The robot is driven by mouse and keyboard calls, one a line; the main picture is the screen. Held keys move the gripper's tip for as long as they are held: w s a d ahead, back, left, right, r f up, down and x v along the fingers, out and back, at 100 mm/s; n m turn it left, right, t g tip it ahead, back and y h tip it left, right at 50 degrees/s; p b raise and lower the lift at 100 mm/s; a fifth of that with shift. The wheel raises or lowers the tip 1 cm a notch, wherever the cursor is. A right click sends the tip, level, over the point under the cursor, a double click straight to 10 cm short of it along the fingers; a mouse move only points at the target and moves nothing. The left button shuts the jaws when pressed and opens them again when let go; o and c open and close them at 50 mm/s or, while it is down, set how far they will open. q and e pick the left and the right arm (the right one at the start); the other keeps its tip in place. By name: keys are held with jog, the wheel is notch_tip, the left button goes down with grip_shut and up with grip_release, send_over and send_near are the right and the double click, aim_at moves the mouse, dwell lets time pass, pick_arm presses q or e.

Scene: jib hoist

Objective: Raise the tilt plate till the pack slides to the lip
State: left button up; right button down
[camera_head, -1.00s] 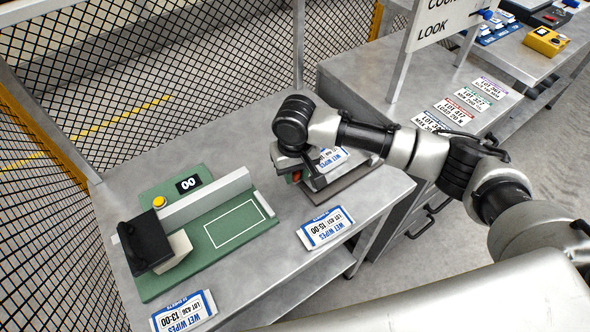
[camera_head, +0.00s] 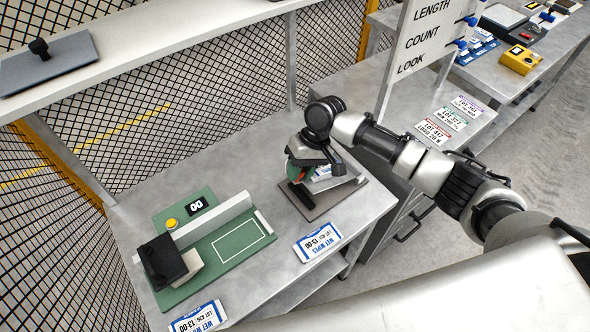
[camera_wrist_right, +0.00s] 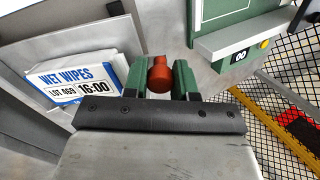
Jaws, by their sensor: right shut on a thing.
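My right gripper (camera_head: 298,175) is shut on a red knob (camera_wrist_right: 160,74), which shows between its green fingers in the wrist view. A white and blue wet wipes pack (camera_wrist_right: 80,82), marked LOT 469 16:00, lies beside the fingers, against a grey surface (camera_wrist_right: 50,28) that looks like the tilt plate. In the head view, the pack (camera_head: 323,172) shows only partly behind my gripper. A flat brownish base (camera_head: 318,209) lies below the gripper on the table. My wrist hides most of the plate, so its angle and the pack's distance from the lip are unclear. My left gripper is not in view.
A green measuring fixture (camera_head: 212,252) with a black block (camera_head: 160,262) stands left on the table. Wet wipes packs lie near the front edge, one at the middle (camera_head: 318,242), one at left (camera_head: 200,318). A shelf (camera_head: 150,40) crosses above; mesh fencing stands behind.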

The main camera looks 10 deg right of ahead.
jog(key=shift+w+d+r, duration=0.15)
jog(key=shift+r, duration=0.1)
jog(key=c, duration=1.2)
grip_release()
jog(key=b+v, duration=0.2)
jog(key=v, duration=0.8)
jog(key=shift+w+d+r, duration=0.1)
jog(key=shift+d+r, duration=0.2)
